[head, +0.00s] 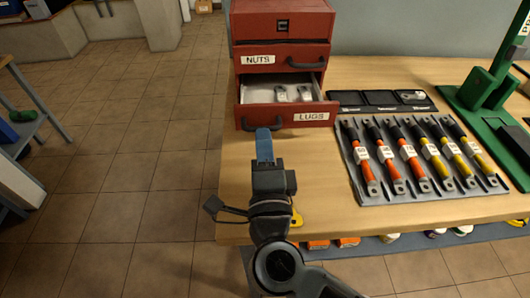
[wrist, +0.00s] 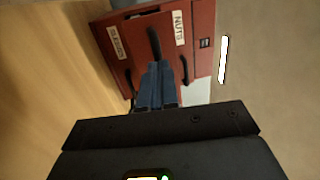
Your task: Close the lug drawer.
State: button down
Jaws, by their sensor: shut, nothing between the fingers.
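The red lug drawer (head: 286,119) is pulled out from the bottom of the red cabinet (head: 281,22). Its front carries the "LUGS" label at right and a dark handle (head: 262,124) at left. Several metal lugs (head: 293,94) lie inside. My gripper (head: 264,133) is shut and empty, with blue fingers in front of the left part of the drawer front, overlapping the handle in the picture. I cannot tell whether they touch. The wrist view shows the fingers (wrist: 157,78) together, pointing at the cabinet (wrist: 198,22), which appears turned sideways.
The nuts drawer (head: 300,57) above is shut. On the wooden bench (head: 386,72), right of the cabinet, are a black tray (head: 348,98) and a grey rack (head: 384,198) of orange and yellow tools. A green stand (head: 485,92) is farther right. Tiled floor is open at left.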

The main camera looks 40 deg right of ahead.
jog(key=p+x, duration=0.1)
jog(key=x, duration=0.2)
jog(key=f+p+x, duration=0.1)
jog(key=x, duration=0.3)
jog(key=p+x, duration=0.1)
jog(key=x, duration=0.2)
jog(key=shift+w+d+f, duration=0.25)
jog(key=shift+w+d, duration=0.05)
jog(key=shift+d, duration=0.1)
jog(key=shift+w+d, duration=0.25)
jog(key=shift+w, duration=0.05)
jog(key=shift+d+r, duration=0.1)
